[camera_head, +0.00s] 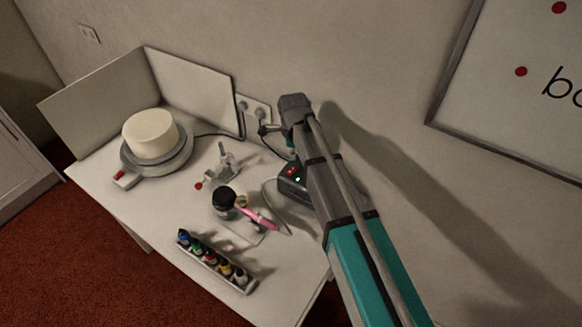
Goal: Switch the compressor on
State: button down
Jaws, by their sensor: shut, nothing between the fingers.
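The compressor (288,187) is a small dark box near the back right of the white table, partly hidden behind my arm. A red spot (291,171) and a bright green light (298,180) show on its top. A pale hose (268,192) runs from it toward a pink airbrush (262,217).
A double wall socket (254,106) holds plugs and dark cables. A white cake (150,133) stands on a turntable with a red-tipped lever, before folding panels (190,90).

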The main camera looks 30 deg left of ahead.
jog(key=shift+r+p, duration=0.7)
jog(key=shift+r, duration=0.25)
jog(key=shift+d, duration=0.1)
jog(key=w+d+n, duration=0.1)
jog(key=d, duration=0.3)
jog(key=w+d+n, duration=0.1)
jog(key=d, duration=0.4)
jog(key=w+d+n, duration=0.1)
jog(key=d, duration=0.3)
jog(key=shift+d, duration=0.4)
jog(key=s+d+n, duration=0.3)
jog(key=d+n, duration=0.2)
jog(key=d, duration=1.2)
jog(key=s+d+n, duration=0.3)
jog(key=d+n, duration=0.2)
jog(key=d, duration=1.2)
jog(key=shift+s+d, duration=0.3)
jog(key=shift+s, duration=0.1)
